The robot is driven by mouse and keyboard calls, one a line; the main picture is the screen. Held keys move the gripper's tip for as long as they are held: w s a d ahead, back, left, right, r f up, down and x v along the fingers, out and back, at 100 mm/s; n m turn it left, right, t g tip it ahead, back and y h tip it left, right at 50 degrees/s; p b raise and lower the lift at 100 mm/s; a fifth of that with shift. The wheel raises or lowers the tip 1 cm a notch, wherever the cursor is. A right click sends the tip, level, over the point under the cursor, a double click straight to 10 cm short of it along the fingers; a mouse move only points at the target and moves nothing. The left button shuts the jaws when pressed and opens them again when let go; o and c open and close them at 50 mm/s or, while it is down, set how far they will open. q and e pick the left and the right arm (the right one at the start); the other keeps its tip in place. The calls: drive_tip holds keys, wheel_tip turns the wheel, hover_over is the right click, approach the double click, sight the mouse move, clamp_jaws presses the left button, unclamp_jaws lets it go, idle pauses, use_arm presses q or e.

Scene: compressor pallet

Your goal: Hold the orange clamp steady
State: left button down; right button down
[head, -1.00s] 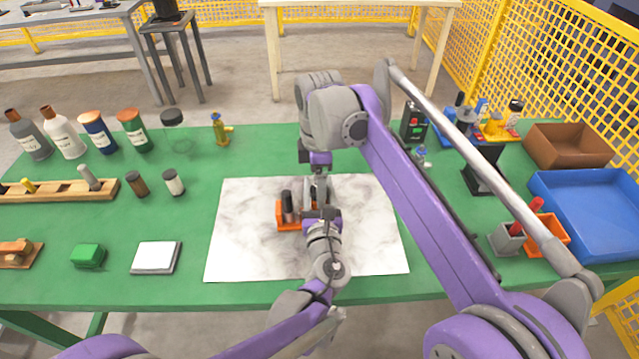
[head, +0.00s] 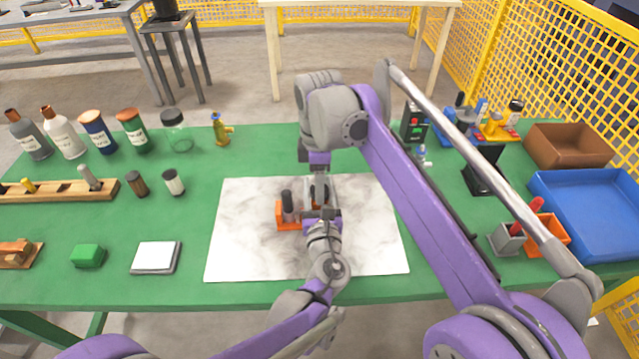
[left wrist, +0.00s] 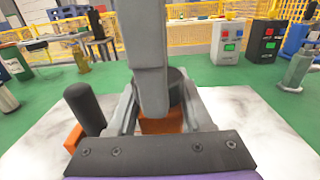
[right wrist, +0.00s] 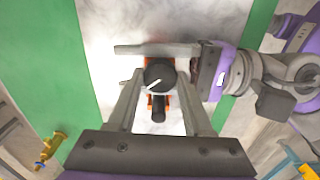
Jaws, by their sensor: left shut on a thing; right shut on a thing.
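The orange clamp (head: 288,224) stands on the white marbled mat (head: 245,250). Its upright black handle (left wrist: 84,107) shows in the left wrist view, with orange body (left wrist: 160,124) between my left fingers. My left gripper (head: 321,213) reaches in from the front, low at the clamp's right part, and is shut on it. My right gripper (head: 318,192) points down from above. In the right wrist view its fingers (right wrist: 158,78) close around a black round knob (right wrist: 158,72) with a white mark, above the orange body. The fingers hide part of the clamp.
Bottles (head: 97,133) and jars stand at the back left, with a wooden rack (head: 60,190) below them. A green block (head: 87,256) and white pad (head: 156,257) lie at the left front. A blue tray (head: 590,215) and brown bin (head: 568,146) are at right.

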idle(0.8)
drive_tip(key=shift+c, duration=1.5)
unclamp_jaws()
wheel_tip(320, 180, up, 12)
